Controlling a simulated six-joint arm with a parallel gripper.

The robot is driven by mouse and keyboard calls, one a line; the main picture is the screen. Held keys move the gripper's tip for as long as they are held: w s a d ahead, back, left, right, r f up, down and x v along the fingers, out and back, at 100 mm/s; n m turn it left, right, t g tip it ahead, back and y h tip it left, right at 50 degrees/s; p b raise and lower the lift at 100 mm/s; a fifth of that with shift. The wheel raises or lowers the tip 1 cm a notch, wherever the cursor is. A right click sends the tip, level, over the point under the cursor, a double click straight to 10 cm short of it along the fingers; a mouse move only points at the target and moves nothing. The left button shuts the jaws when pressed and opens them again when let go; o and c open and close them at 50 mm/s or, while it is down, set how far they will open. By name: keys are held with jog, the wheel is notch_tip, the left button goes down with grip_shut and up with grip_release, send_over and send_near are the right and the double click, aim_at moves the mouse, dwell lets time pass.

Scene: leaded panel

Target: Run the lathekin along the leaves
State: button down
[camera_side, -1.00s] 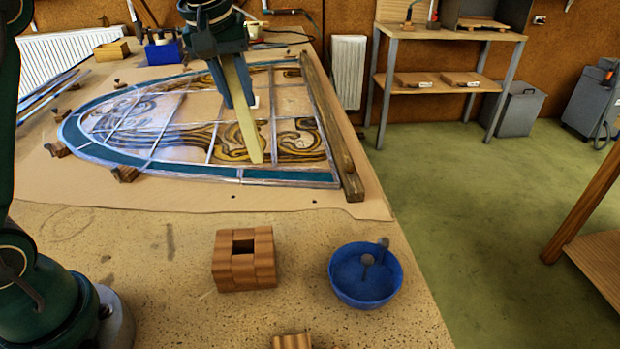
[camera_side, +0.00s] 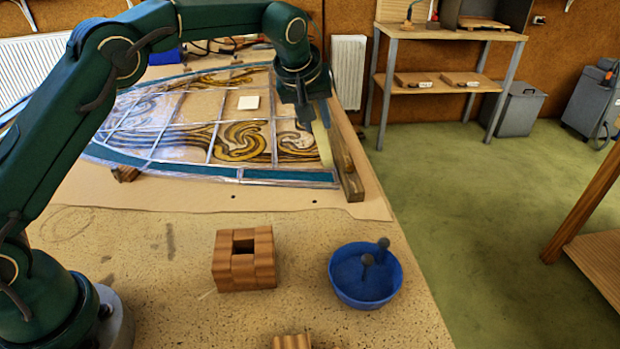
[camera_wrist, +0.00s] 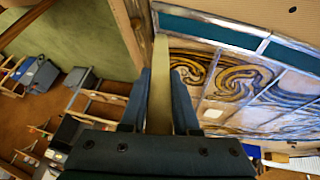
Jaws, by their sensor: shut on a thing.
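The lathekin is a pale, flat yellowish strip (camera_side: 322,145); it also shows in the wrist view (camera_wrist: 160,85). My gripper (camera_side: 312,112) is shut on it, its dark jaws (camera_wrist: 158,100) on either side. The lathekin points down at the right end of the leaded panel (camera_side: 200,125), by the wooden batten (camera_side: 347,165). Whether its tip touches a lead leaf I cannot tell. The panel has lead strips, a teal border and swirling amber and black pieces. A small pale square (camera_side: 248,102) lies on it.
A wooden block with a square hole (camera_side: 244,275) and a blue bowl (camera_side: 364,292) with dark knobbed pieces stand at the front of the table. A wooden block (camera_side: 126,174) sits at the panel's near edge. Green floor lies beyond the table's right edge.

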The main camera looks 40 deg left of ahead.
jog(key=s+a, duration=0.5)
jog(key=a, duration=0.3)
jog(key=s+a, duration=0.5)
jog(key=a, duration=0.3)
jog(key=shift+s, duration=0.35)
jog(key=shift+f, duration=0.4)
dwell(1.1)
jog(key=shift+d, duration=0.1)
jog(key=w+d, duration=0.5)
jog(key=d, duration=0.2)
dwell(1.3)
jog(key=shift+d, duration=0.15)
jog(key=shift+w+d, duration=1)
jog(key=shift+d, duration=0.5)
jog(key=shift+w+d, duration=1)
jog(key=shift+d, duration=0.5)
jog(key=shift+w+d, duration=1)
jog(key=shift+d, duration=0.5)
